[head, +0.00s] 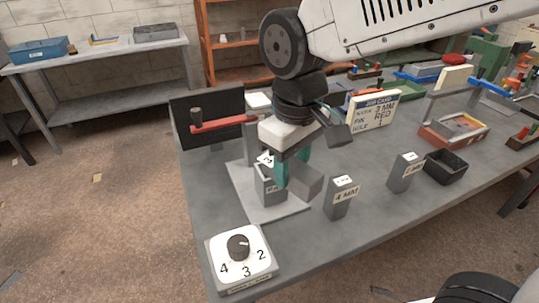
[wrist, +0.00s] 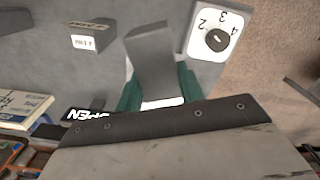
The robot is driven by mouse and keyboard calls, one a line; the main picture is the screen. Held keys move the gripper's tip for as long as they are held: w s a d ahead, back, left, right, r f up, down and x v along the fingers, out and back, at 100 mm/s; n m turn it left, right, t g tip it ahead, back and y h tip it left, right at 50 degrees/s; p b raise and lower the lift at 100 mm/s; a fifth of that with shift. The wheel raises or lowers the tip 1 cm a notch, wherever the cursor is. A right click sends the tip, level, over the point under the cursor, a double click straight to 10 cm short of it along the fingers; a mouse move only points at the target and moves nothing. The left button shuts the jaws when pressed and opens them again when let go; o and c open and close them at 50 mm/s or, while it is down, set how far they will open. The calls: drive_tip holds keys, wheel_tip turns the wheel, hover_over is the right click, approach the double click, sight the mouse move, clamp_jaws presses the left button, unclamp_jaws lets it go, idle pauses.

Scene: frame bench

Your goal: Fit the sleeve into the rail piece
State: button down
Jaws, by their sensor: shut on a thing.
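My gripper (head: 293,178) points down over a pale base plate (head: 280,212) on the bench. Its teal fingers are shut on a grey block (wrist: 150,60), which I take for the sleeve; it also shows beside the fingers in the head view (head: 306,182). A grey upright piece with a white label (head: 268,190) stands on the plate just left of the fingers, partly hidden. It may be the rail piece. I cannot tell whether the held block touches it. Grey labelled blocks, one marked 4 MM (head: 340,205) and another (head: 401,178), stand to the right.
A dial box (head: 240,257) marked 2, 3, 4 sits at the front left corner. A red lever (head: 225,125) stands before a black panel (head: 190,112). A dark open bin (head: 446,167) is at right. The front bench strip is clear.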

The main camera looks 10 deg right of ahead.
drive_tip(key=w+a+f, duration=0.2)
drive_tip(key=w+f, duration=0.2)
drive_tip(key=w, duration=0.5)
drive_tip(key=shift+w+a+f, duration=0.2)
drive_tip(key=shift+w, duration=0.1)
drive_tip(key=shift+f, duration=0.15)
drive_tip(key=shift+f, duration=0.35)
drive_tip(key=c, duration=0.9)
unclamp_jaws()
wheel_tip(320, 180, up, 13)
